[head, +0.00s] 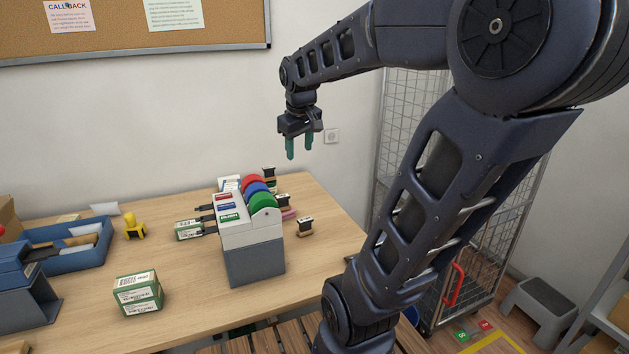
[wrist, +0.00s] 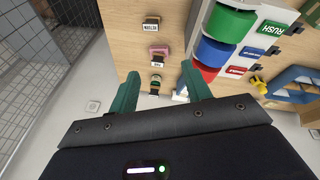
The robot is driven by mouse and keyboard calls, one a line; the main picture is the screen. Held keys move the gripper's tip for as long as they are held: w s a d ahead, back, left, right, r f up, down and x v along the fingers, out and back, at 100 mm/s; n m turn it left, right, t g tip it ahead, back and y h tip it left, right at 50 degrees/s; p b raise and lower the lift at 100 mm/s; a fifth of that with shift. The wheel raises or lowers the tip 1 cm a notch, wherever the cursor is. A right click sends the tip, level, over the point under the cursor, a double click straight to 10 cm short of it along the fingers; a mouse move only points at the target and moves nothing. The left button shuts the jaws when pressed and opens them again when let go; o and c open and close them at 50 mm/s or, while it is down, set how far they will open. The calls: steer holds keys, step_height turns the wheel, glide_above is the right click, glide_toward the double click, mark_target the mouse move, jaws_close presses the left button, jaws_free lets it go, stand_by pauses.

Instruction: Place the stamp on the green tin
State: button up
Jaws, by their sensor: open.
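My gripper (head: 299,147) is open and empty, pointing down high above the far part of the counter; its green fingers also show in the wrist view (wrist: 160,88). Several small stamps stand right of and behind the roll dispenser: a dark-topped one (head: 305,227), a pink one (head: 288,215) and another at the back (head: 268,173).
The dispenser (head: 255,262) with red, blue and green rolls stands mid-counter. Green-and-white boxes lie left of it (head: 189,231) and nearer the front (head: 138,293). A yellow object (head: 133,226) and a blue tray (head: 85,260) are farther left. A wire cage (head: 410,100) stands right.

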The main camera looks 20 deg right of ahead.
steer(key=s+f+m+t, duration=0.1)
steer(key=s+f+m, duration=0.3)
steer(key=s, duration=0.7)
steer(key=shift+s+a+f+y, duration=0.15)
steer(key=shift+s+f+y, duration=0.1)
steer(key=shift+f+y, duration=0.2)
